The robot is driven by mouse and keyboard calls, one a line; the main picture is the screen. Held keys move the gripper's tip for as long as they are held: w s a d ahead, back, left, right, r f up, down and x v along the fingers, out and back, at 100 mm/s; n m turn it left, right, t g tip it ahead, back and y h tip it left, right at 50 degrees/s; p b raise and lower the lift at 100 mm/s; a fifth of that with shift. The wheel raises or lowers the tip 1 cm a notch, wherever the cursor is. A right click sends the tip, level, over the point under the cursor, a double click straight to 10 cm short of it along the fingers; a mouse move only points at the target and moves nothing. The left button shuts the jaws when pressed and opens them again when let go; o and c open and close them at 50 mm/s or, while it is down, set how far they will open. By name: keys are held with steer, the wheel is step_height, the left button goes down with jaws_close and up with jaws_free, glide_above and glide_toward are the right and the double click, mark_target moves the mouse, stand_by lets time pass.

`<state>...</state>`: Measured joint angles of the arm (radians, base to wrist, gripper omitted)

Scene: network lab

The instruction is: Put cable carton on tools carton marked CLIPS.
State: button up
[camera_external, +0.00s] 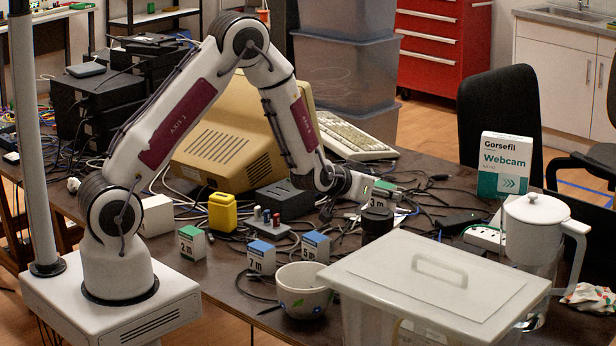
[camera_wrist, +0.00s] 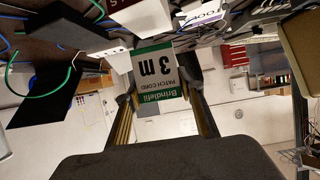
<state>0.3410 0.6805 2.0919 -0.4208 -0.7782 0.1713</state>
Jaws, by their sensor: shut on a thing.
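My gripper (camera_external: 364,187) is shut on a white and green cable carton (camera_external: 379,199) marked 3 m. In the wrist view the carton (camera_wrist: 158,72) appears upside down, with "PATCH CORD" on its face, between the fingers of my gripper (camera_wrist: 159,90). A white carton marked TOOLS (camera_wrist: 203,16) shows at the top of the wrist view, beyond the held carton. Another white carton with a dark red part (camera_wrist: 142,17) stands left of it. I cannot read CLIPS on either, nor tell whether the held carton touches them. I cannot make out either one in the external view.
Cable cartons marked 2 m (camera_external: 191,243), 7 m (camera_external: 261,258) and 5 m (camera_external: 315,246) stand on the table. Loose cables lie around.

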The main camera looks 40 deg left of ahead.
mark_target(377, 204)
steer(key=shift+f, duration=1.6)
steer(key=shift+f, duration=0.1)
steer(key=o, duration=1.2)
steer(key=shift+s+r, duration=0.35)
steer(key=shift+s, duration=0.1)
steer(key=shift+v, duration=5.5)
